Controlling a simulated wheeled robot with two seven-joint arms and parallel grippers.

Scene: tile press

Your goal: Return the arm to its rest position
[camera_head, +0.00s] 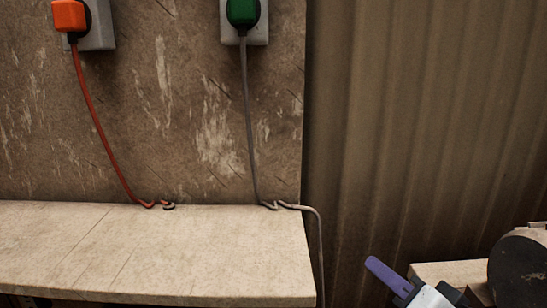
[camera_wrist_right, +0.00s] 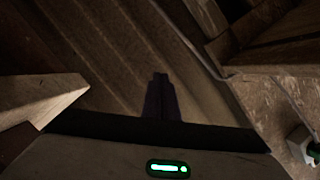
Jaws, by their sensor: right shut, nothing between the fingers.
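My right gripper (camera_head: 372,262) shows at the lower right of the head view, with its purple fingers pointing up and to the left. The fingers are shut together with nothing between them. In the right wrist view the closed fingers (camera_wrist_right: 160,78) look dark and point toward the corrugated wall. The gripper is to the right of the bench and touches nothing that I can see. Part of my right arm shows at the lower right corner of the head view. My left gripper is not in view.
A pale bench (camera_head: 150,250) runs along the left. Above it, an orange plug (camera_head: 68,15) and a green plug (camera_head: 242,12) sit in wall sockets. A grey cable (camera_head: 247,110) drops over the bench's right edge. A pale ledge (camera_head: 455,272) stands behind my right arm.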

